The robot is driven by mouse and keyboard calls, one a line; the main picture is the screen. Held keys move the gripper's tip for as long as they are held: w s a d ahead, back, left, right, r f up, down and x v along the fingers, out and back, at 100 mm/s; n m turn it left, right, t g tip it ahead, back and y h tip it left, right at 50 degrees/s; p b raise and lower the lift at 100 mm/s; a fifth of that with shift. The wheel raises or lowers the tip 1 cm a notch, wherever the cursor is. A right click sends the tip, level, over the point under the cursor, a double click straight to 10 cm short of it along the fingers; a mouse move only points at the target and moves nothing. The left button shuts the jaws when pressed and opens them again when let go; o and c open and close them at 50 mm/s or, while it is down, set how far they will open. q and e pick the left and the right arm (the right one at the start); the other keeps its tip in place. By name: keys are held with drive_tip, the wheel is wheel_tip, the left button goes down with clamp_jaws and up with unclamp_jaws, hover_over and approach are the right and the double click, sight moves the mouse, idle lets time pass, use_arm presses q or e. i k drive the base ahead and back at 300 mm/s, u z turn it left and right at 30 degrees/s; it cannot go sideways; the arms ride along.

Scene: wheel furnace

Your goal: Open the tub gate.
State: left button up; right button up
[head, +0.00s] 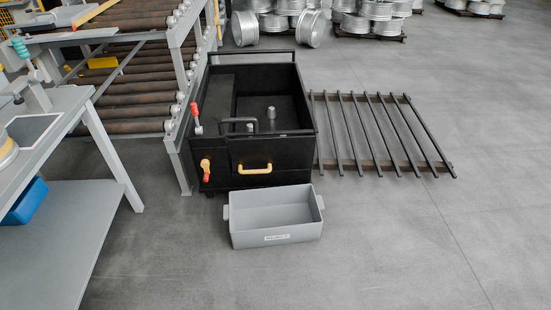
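A black tub (262,75) on low wheels stands on the floor near the picture's middle, beside the roller conveyor. Its front face holds a black gate panel (262,157) with a yellow handle (254,170). The gate looks upright and shut. Left of the gate are a red-tipped lever (196,117) and a yellow and red latch handle (205,168). A black bar handle (238,123) rises at the front edge above the gate. Inside the tub stand two grey pegs. Neither of my grippers is in view.
A grey bin (276,222) sits on the floor right in front of the gate. A metal rack (375,134) lies right of the tub. A workbench (62,215) and roller conveyor (135,90) fill the left. Floor at the lower right is clear.

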sight(254, 155)
drive_tip(key=u, duration=0.1)
drive_tip(key=i, duration=1.75)
drive_tip(key=z, duration=0.65)
